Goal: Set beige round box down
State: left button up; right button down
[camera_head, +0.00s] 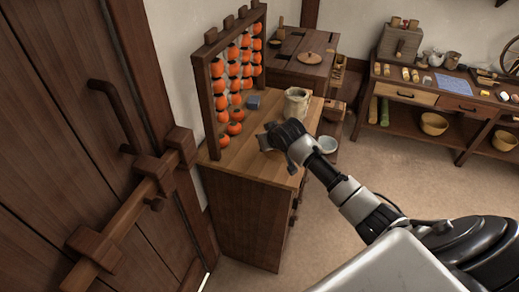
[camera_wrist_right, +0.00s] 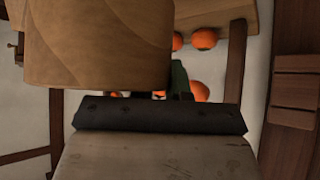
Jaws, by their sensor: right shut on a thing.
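The beige round box (camera_wrist_right: 100,45) fills the upper left of the right wrist view, its curved side close to the camera. My right gripper (camera_head: 272,140) is shut on it, over the top of the wooden cabinet (camera_head: 242,156). In the head view the gripper hides most of the box, and only a small part shows at the fingertips. I cannot tell whether the box touches the cabinet top. My left gripper is in neither view.
A rack of orange fruit-like balls (camera_head: 233,75) stands along the cabinet's left side. A small blue block (camera_head: 254,102) and a beige jug (camera_head: 297,103) stand behind the gripper. Some bare top lies in front. A wooden door (camera_head: 75,130) is at the left.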

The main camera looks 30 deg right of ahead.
jog(key=s+d+r, duration=0.1)
jog(key=s+d, duration=0.1)
jog(key=s+d+r+b, duration=0.1)
jog(key=d+r, duration=0.1)
jog(key=s+d+r, duration=0.1)
jog(key=s+d, duration=0.1)
jog(key=shift+s+r+b, duration=0.3)
jog(key=shift+r+b, duration=0.1)
jog(key=s+a+b, duration=0.1)
jog(key=s+a, duration=0.2)
jog(key=a, duration=0.4)
jog(key=s+a+n+y+b, duration=0.1)
jog(key=s+a, duration=0.2)
jog(key=a, duration=0.4)
jog(key=s+a+b, duration=0.1)
jog(key=s+a, duration=0.2)
jog(key=a, duration=0.4)
jog(key=s+a+f, duration=0.1)
jog(key=s+f, duration=0.1)
jog(key=s, duration=0.6)
jog(key=shift+s, duration=0.3)
